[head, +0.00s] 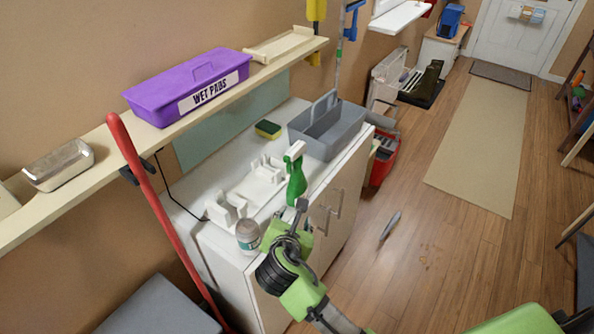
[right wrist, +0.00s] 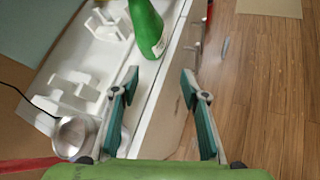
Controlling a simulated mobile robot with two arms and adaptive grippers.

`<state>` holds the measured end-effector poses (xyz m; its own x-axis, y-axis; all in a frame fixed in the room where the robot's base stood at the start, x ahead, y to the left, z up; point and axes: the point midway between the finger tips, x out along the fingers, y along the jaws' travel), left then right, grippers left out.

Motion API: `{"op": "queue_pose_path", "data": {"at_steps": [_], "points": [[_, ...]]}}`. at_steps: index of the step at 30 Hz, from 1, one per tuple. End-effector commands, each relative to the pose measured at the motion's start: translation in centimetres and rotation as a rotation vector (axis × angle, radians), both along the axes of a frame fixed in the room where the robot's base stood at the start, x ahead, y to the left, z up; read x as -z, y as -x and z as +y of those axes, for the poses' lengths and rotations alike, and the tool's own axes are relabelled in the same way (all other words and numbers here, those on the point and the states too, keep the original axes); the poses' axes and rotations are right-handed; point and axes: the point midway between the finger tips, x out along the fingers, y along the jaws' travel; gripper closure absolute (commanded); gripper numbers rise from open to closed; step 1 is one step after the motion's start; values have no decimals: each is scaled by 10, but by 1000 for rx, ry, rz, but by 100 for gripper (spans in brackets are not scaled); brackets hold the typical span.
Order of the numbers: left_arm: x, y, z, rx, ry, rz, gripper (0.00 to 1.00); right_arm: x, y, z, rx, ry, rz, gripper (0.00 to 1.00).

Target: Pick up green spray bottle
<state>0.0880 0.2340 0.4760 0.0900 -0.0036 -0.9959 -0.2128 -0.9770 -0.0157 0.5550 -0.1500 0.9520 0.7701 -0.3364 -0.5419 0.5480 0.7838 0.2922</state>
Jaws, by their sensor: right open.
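The green spray bottle (head: 296,182) with a white and green trigger head stands upright on the white counter, close to its front edge. In the right wrist view the bottle (right wrist: 148,30) shows at the top, beyond the fingertips and slightly left of the middle of the gap; its top is cut off. My right gripper (right wrist: 160,75) is open and empty, with the fingers apart over the counter's edge. In the head view the right gripper (head: 302,212) is just in front of the bottle, not visibly gripping it. My left gripper is not in view.
A jar with a grey lid (head: 248,234) stands on the counter left of my right gripper. A red pole (head: 160,205) leans at left. The wooden floor at right is mostly clear.

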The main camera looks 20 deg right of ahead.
Motion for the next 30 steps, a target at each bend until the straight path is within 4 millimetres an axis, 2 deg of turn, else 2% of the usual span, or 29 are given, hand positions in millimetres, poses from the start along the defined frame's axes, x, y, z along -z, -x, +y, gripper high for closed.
{"op": "queue_pose_path", "data": {"at_steps": [1,3,6,9,11,21,30], "points": [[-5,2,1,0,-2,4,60,-27,-9,3,-41,82,-18,59],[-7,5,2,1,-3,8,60,-52,-16,6,-84,188,-27,59],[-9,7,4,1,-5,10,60,-77,-22,8,-124,299,-34,59],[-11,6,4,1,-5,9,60,-87,-27,7,-140,353,-34,59],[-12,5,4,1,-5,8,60,-87,-34,4,-143,366,-34,59],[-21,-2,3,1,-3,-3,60,-62,-86,-21,-144,365,-32,59],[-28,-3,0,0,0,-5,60,-54,-105,-32,-144,362,-32,59]]}}
